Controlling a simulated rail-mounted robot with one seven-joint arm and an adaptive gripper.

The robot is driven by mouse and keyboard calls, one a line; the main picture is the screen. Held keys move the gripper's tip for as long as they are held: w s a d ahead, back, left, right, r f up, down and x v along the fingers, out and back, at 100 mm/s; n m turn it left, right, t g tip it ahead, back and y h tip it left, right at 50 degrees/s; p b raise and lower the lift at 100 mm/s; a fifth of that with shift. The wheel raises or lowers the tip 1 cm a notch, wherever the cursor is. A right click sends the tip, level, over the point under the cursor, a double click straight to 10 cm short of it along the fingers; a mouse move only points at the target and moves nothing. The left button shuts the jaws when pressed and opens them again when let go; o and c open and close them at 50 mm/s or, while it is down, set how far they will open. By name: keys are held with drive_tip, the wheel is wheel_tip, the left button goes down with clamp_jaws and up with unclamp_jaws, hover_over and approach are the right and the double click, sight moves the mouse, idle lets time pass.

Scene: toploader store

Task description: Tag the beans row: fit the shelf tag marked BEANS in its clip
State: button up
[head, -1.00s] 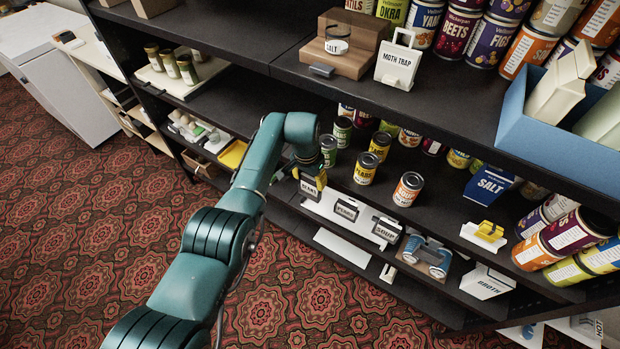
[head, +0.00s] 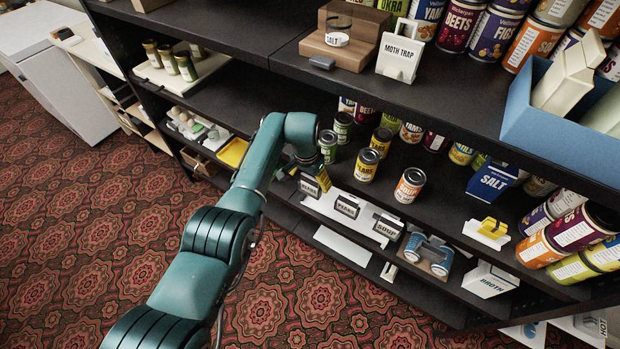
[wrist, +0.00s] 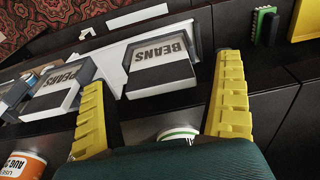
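The BEANS tag (wrist: 160,58) shows in the wrist view, a pale plate with dark lettering in a dark frame at the white shelf-edge strip. It looks seated in its clip like its neighbours, though the clip behind it is mostly hidden. In the head view the tag (head: 309,187) stands at the left end of the row. My gripper (wrist: 162,75) is open, its yellow fingers wide apart on either side of the tag, with visible gaps. In the head view my gripper (head: 307,177) is right at the tag, partly hidden by my arm.
PEARS (head: 346,207) and SOUP (head: 387,228) tags sit to the right along the strip. Cans, including a pears can (head: 366,166) and a soup can (head: 409,186), stand behind. A yellow tray (head: 232,152) lies left. The upper shelf (head: 430,105) overhangs.

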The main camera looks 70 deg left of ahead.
wheel_tip(320, 180, up, 12)
drive_tip(key=s+d, duration=0.1)
idle(0.5)
idle(0.5)
